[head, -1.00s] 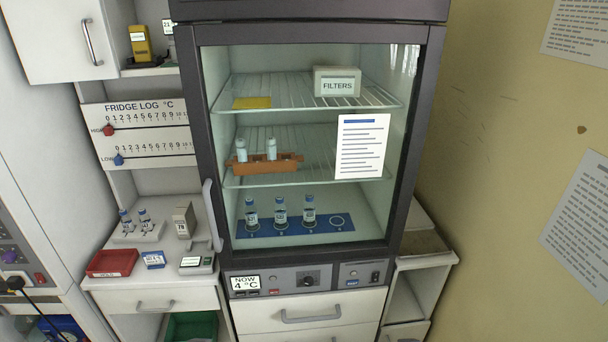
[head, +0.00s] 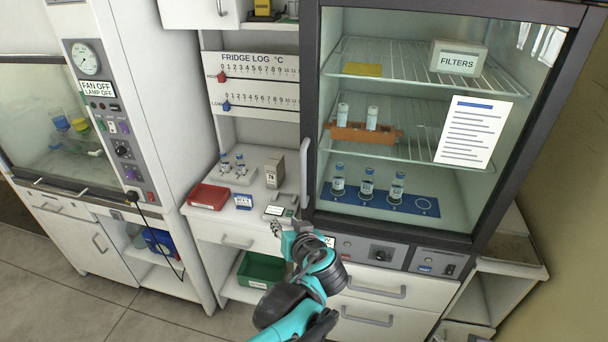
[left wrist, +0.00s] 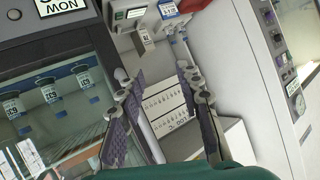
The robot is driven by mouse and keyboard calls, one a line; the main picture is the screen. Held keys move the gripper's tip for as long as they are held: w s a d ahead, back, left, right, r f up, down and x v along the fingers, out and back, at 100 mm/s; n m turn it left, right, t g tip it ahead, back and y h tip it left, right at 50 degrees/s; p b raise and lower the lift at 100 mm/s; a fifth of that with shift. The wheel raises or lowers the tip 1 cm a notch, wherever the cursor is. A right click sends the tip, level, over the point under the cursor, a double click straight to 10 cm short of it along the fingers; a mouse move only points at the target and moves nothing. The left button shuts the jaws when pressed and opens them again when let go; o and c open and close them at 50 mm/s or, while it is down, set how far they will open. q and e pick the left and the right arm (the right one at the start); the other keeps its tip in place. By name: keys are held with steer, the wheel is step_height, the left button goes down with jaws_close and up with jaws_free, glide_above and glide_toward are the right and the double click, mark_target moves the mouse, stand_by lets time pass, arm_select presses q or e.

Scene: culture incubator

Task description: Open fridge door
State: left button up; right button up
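The fridge has a dark-framed glass door (head: 312,100), and it is shut. Its vertical grey handle (head: 305,172) runs along the left edge of the door. My left gripper (head: 286,228) is just below and left of the handle's lower end in the head view. In the left wrist view, which is turned nearly upside down, the left gripper (left wrist: 160,88) has its two fingers spread apart with nothing held. The handle (left wrist: 150,138) shows between the fingers, nearer one finger; I cannot tell whether they touch. My right gripper is in neither view.
Left of the fridge, a counter holds a red tray (head: 209,196), a small meter (head: 279,211), a box (head: 275,170) and vials. A green bin (head: 262,270) sits below. Inside the fridge are vials on a blue mat (head: 425,207), an orange rack (head: 365,134) and a FILTERS box (head: 458,58).

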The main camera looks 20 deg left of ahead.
mark_target(305, 179)
arm_select(q)
steer(key=w+d+r+n+t+y, duration=0.2)
steer(key=w+d+r+t+y, duration=0.15)
steer(key=w+d+r, duration=0.2)
steer(key=shift+n+t, duration=0.3)
steer(key=shift+t, duration=0.05)
steer(key=x, duration=0.8)
steer(key=shift+w+a+r+b, duration=0.15)
steer(key=shift+w+r+b, duration=0.1)
steer(key=shift+w+b, duration=0.05)
jaws_close()
